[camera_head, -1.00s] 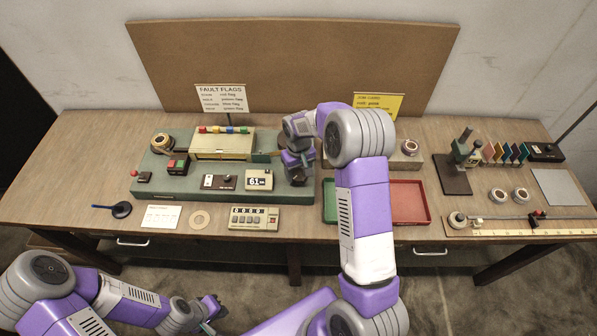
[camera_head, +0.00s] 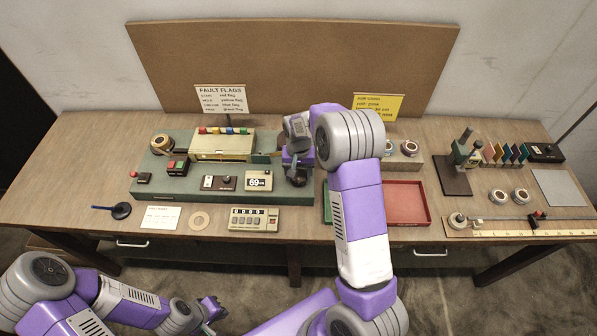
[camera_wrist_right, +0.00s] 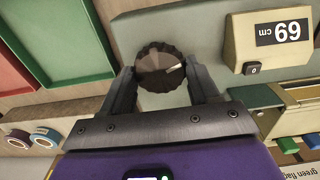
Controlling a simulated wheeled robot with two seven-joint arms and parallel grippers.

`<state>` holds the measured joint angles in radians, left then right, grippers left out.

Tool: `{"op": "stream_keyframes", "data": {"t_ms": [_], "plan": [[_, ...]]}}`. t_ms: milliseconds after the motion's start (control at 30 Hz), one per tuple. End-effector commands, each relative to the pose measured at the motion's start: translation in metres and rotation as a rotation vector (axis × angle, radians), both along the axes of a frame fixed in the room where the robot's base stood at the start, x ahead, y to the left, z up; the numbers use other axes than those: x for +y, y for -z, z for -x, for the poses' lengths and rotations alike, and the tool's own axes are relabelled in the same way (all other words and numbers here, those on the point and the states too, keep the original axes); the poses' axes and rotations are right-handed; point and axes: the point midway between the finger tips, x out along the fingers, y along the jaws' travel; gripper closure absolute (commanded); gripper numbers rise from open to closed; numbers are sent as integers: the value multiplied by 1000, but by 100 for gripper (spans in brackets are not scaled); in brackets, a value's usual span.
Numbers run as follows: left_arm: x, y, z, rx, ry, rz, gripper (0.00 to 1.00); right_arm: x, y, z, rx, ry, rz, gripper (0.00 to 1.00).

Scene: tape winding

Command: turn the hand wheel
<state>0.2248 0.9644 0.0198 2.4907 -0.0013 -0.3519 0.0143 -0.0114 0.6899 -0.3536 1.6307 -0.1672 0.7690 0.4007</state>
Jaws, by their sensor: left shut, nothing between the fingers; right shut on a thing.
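The hand wheel is a dark ribbed knob (camera_wrist_right: 160,66) with a light mark on its face, at the right end of the green machine base (camera_head: 220,212). In the right wrist view my right gripper (camera_wrist_right: 160,78) has a finger on each side of the knob and is shut on it. In the head view my right gripper (camera_head: 298,177) reaches down at the machine's right end and hides most of the knob. A display box (camera_head: 258,181) reads 69 cm; it shows upside down in the wrist view (camera_wrist_right: 280,40). My left gripper (camera_head: 213,309) is shut and empty, off the table's front edge.
Green (camera_wrist_right: 60,40) and red (camera_head: 407,203) trays sit right of the knob. Tape rolls (camera_head: 388,148) stand behind the trays.

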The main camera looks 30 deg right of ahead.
Motion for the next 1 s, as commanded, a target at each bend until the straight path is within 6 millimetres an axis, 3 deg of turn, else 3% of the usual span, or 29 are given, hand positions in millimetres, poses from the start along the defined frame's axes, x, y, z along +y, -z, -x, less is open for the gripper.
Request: {"op": "stream_keyframes", "data": {"t_ms": [300, 333, 467, 767, 1000], "plan": [[0, 0, 0, 0, 0, 0, 100, 0, -1, -1, -2, 1, 0, 70], [0, 0, 0, 0, 0, 0, 100, 0, -1, -1, -2, 1, 0, 35], [0, 0, 0, 0, 0, 0, 100, 0, -1, 0, -2, 0, 0, 15], [0, 0, 0, 0, 0, 0, 100, 0, -2, 0, -1, 0, 0, 14], [0, -3, 0, 0, 0, 0, 100, 0, -34, -1, -6, 1, 0, 14]]}}
